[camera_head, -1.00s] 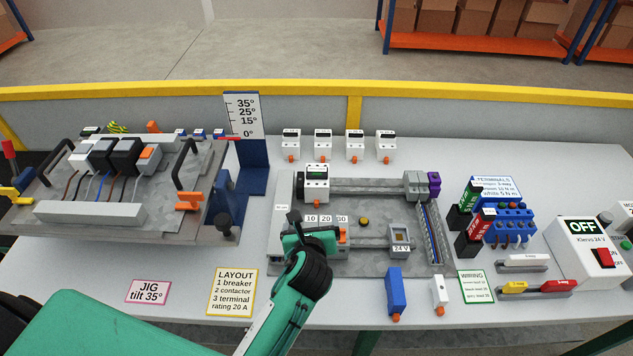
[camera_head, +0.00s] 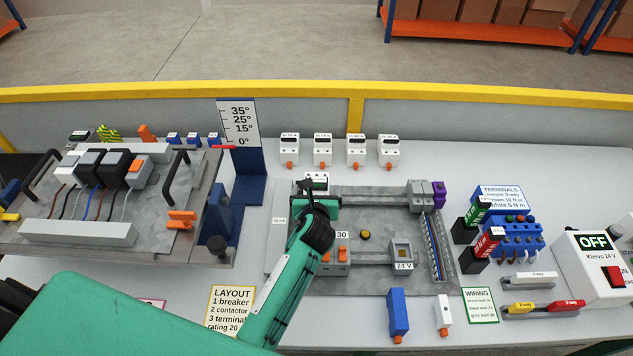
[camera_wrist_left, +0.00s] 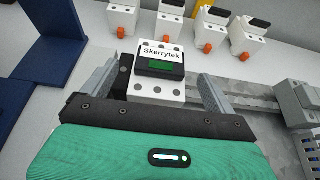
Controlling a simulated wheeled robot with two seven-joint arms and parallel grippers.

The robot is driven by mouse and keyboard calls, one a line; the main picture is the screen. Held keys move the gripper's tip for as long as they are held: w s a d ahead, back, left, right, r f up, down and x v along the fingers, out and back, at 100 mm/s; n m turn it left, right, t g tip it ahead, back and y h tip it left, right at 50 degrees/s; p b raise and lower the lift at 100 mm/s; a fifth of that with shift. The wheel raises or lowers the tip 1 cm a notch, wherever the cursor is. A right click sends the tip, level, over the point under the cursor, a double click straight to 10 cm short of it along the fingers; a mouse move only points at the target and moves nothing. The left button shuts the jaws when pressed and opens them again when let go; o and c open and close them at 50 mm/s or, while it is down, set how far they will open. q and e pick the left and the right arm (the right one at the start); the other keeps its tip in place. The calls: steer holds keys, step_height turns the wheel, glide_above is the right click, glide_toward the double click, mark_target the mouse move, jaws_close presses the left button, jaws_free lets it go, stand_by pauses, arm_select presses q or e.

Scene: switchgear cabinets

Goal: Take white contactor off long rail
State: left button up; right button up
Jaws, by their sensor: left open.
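The white contactor (camera_head: 316,179), with a dark top and a green window, sits at the left end of the long upper rail (camera_head: 372,194). In the left wrist view the contactor (camera_wrist_left: 158,72) reads "Skerrytek". My left gripper (camera_wrist_left: 163,85) is open, with one finger on each side of the contactor; I cannot tell whether they touch it. In the head view the left gripper (camera_head: 315,200) hides the contactor's lower part. My right gripper does not show.
Several white breakers (camera_head: 323,151) stand behind the panel. An orange-marked block (camera_head: 336,260) and a 24 V unit (camera_head: 402,257) sit on the lower rail. Grey and purple terminals (camera_head: 428,194) stand at the long rail's right end. The rail's middle is clear.

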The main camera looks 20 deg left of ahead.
mark_target(316, 183)
arm_select(q)
steer(key=x, duration=0.3)
steer(key=shift+w+a, duration=0.1)
steer(key=shift+w, duration=0.15)
steer(key=shift+w+a+f+p, duration=0.1)
steer(key=shift+w+f+p, duration=0.2)
steer(key=shift+w, duration=0.15)
steer(key=c, duration=1.5)
steer(key=o, duration=0.6)
steer(key=shift+c, duration=1.3)
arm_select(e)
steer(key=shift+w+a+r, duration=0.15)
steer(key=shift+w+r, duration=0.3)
arm_select(q)
steer(key=shift+w+r+p, duration=0.1)
steer(key=shift+r+p, duration=0.35)
steer(key=shift+p, duration=0.1)
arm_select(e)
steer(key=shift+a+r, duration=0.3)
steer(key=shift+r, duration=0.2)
arm_select(q)
steer(key=shift+r+p, duration=0.35)
steer(key=shift+p, duration=0.1)
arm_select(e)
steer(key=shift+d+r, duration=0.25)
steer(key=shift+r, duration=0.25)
